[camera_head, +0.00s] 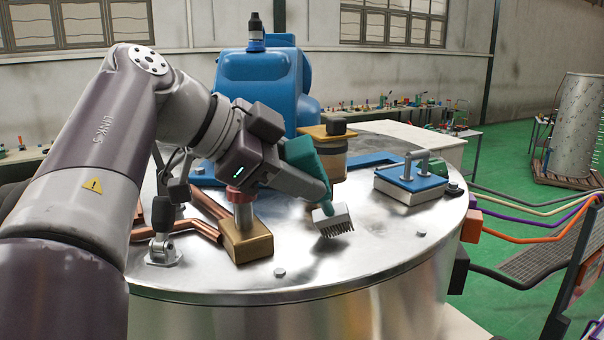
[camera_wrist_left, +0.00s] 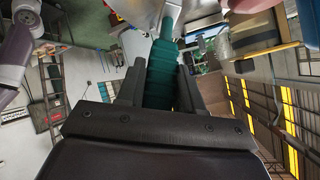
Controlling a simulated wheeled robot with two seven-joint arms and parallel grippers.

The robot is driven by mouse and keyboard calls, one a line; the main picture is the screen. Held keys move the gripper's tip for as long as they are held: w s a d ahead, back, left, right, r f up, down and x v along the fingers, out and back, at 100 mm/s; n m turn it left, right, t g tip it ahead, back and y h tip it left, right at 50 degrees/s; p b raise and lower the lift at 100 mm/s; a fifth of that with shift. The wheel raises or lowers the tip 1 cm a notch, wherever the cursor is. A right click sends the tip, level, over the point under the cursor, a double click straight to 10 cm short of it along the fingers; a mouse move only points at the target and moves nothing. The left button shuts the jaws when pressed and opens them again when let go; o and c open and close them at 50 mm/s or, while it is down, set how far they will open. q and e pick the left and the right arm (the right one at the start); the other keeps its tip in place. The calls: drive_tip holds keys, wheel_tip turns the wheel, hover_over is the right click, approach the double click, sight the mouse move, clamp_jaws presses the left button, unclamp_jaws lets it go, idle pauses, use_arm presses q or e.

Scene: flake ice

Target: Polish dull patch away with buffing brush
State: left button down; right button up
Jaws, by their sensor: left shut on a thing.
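The buffing brush has a teal handle (camera_head: 305,158) and a pale rectangular head (camera_head: 332,217) with dark bristles pointing down. My left gripper (camera_head: 312,180) is shut on the handle, which also shows between the fingers in the left wrist view (camera_wrist_left: 161,78). The head is tilted just above or on the shiny round metal top (camera_head: 370,265) of a large drum; I cannot tell whether the bristles touch. I cannot pick out the dull patch on the reflective metal. My right gripper is out of view.
A brass block valve with a red collar (camera_head: 246,240) and copper pipes (camera_head: 205,232) stand left of the brush. The front-right top is mostly clear.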

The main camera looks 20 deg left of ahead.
use_arm(q)
drive_tip(key=shift+w+a, duration=0.15)
drive_tip(key=shift+w, duration=0.1)
drive_tip(key=shift+w+a, duration=0.25)
drive_tip(key=shift+w, duration=0.25)
drive_tip(key=shift+w+a, duration=0.35)
drive_tip(key=shift+w, duration=0.15)
drive_tip(key=shift+w+a, duration=0.3)
drive_tip(key=shift+w, duration=0.1)
